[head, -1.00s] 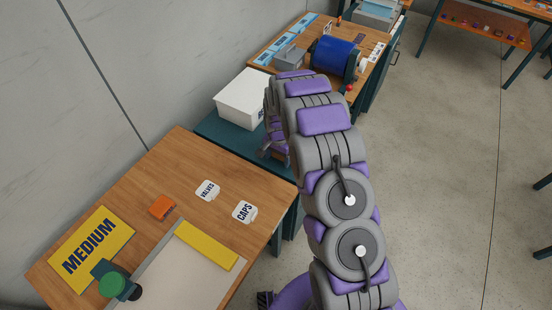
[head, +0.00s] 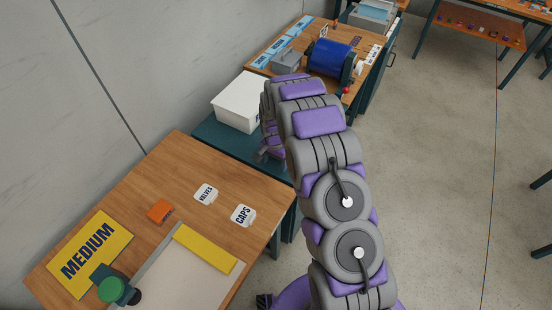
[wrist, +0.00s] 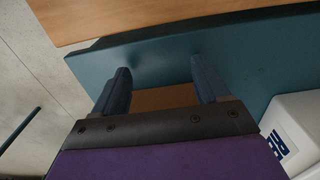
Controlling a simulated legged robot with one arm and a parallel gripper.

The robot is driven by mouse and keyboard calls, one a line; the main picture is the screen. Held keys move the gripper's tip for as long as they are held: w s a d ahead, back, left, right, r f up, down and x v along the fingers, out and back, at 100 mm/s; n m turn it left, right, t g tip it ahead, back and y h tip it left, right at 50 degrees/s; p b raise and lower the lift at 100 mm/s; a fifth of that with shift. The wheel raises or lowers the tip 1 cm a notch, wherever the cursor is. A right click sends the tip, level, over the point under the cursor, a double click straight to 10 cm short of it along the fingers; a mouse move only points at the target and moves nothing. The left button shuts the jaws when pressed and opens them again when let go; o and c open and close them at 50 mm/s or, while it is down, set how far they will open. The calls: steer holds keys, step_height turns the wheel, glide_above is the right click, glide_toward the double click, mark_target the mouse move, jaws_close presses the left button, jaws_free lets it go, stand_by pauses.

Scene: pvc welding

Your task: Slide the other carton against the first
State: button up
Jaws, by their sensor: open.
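My gripper (wrist: 161,84) is open in the wrist view, its two dark fingers apart over the teal surface (wrist: 150,60). A plain brown patch (wrist: 165,98) shows between the fingers, close to the palm. It may be a carton, but too little of it shows to be sure. A white box (wrist: 292,128) with a blue-lettered label stands right of the fingers, apart from them. In the head view the white box (head: 238,103) stands on the teal bench by the wall, left of my arm. There my gripper is low beside the bench and mostly hidden by my arm.
The near wooden table (head: 165,165) carries a yellow MEDIUM sign (head: 90,255), an orange block (head: 159,211), VALVES (head: 206,195) and CAPS (head: 243,215) pieces. Behind is a bench with a blue drum (head: 330,57). The floor at right is open.

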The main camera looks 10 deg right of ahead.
step_height(320, 180, up, 10)
steer(key=p, duration=0.2)
steer(key=shift+p, duration=0.4)
stand_by(0.4)
steer(key=s+d+r+n, duration=0.2)
steer(key=s+r, duration=0.6)
steer(key=r, duration=0.1)
steer(key=s+d+r+n, duration=0.1)
steer(key=s+d+r, duration=0.1)
steer(key=s+r, duration=0.7)
steer(key=s+d+r+n+g, duration=0.1)
steer(key=s+r+n, duration=0.1)
steer(key=s, duration=1.1)
steer(key=s+d+r+n, duration=0.1)
steer(key=s+r, duration=0.3)
steer(key=s, duration=0.9)
steer(key=shift+r+n+g, duration=0.15)
steer(key=shift+n+g, duration=0.25)
steer(key=shift+n, duration=0.4)
